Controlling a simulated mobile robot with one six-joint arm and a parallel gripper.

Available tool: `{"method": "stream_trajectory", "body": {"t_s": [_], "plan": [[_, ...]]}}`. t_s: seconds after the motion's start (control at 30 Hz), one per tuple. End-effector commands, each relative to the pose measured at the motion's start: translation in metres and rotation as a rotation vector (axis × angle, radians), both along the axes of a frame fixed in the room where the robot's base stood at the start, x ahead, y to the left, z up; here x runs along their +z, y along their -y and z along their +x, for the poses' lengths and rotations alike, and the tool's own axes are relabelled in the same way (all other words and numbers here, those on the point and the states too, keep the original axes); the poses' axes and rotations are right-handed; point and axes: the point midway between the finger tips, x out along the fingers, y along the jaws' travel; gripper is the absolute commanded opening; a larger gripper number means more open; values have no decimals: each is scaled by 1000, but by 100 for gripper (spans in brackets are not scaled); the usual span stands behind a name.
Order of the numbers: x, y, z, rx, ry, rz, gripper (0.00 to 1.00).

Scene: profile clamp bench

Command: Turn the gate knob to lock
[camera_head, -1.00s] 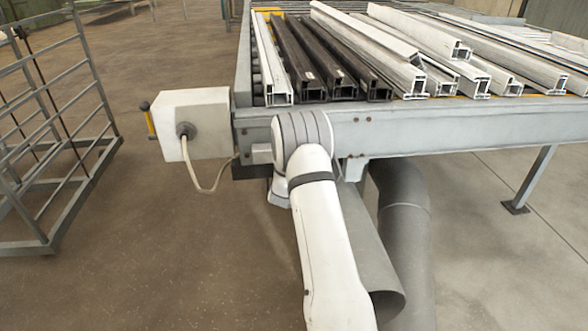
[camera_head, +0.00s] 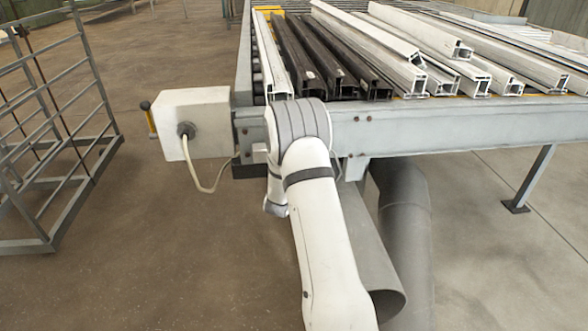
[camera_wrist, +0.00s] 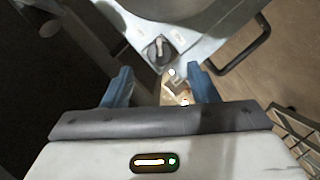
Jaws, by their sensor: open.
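The gate knob (camera_wrist: 157,50) is a dark round knob with a pale raised bar, set on a light grey panel (camera_wrist: 185,40) at the top centre of the wrist view. Small markings, too small to read, lie on both sides of it. My gripper (camera_wrist: 156,74) has two blue fingers, spread apart with nothing between them. The knob appears beyond the fingertips, roughly centred on the gap, and no contact shows. In the head view my gripper and the knob are hidden.
In the wrist view a dark bar handle (camera_wrist: 246,54) sticks out right of the panel. In the head view a table frame (camera_head: 440,128) carries white and dark profiles, with a white box (camera_head: 196,108) at its left corner. A metal rack (camera_head: 75,190) stands left; floor between is clear.

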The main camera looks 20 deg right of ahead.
Motion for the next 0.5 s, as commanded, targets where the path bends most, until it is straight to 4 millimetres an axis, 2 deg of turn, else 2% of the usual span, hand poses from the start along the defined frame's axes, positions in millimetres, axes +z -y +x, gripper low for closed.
{"method": "stream_trajectory", "body": {"t_s": [0.2, 0.5], "plan": [[5, -12, -17, 0, 1, 1, 53], [5, -12, -18, 0, 1, 1, 54]]}}
